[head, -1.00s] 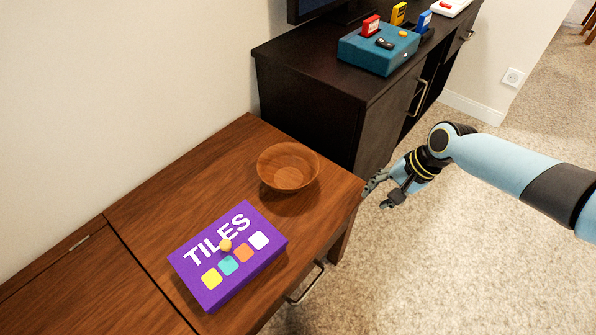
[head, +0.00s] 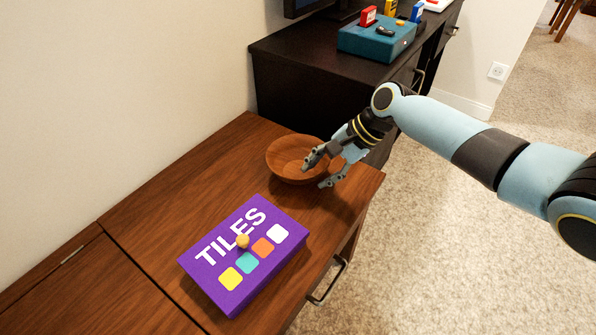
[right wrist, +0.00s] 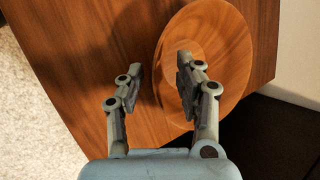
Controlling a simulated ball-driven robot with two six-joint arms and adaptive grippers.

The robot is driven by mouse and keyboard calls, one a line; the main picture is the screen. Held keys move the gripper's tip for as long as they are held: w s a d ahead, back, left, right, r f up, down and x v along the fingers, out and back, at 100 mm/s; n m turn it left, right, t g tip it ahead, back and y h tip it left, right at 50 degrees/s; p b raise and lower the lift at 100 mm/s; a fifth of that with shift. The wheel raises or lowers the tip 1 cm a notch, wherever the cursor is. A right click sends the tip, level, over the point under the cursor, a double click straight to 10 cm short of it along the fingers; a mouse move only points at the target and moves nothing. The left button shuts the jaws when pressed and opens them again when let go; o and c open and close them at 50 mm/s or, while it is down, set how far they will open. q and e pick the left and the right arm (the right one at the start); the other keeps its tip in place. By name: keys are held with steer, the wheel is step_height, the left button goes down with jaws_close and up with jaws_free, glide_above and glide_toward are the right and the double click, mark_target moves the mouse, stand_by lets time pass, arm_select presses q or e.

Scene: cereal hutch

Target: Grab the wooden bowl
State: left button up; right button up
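The wooden bowl (head: 291,166) stands upright on the brown wooden cabinet top (head: 180,185), near its far right corner. My right gripper (head: 319,172) is open at the bowl's right side. In the head view it covers part of the bowl's right rim. In the right wrist view the bowl (right wrist: 228,55) shows at right of centre. There one finger of the gripper (right wrist: 152,82) overlaps the bowl and the other is over the wood beside it, so the near rim lies between them in the picture. I cannot tell whether a finger touches the bowl. My left gripper is not in view.
A purple TILES box (head: 244,256) with a small yellowish knob lies in front of the bowl. A dark cabinet (head: 305,85) stands behind, with a teal box (head: 375,42) on it. Carpet (head: 450,240) is open at right. A white wall runs along the left.

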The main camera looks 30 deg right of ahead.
steer(key=shift+w+a, duration=0.1)
steer(key=shift+f, duration=0.1)
jaws_close()
stand_by(0.4)
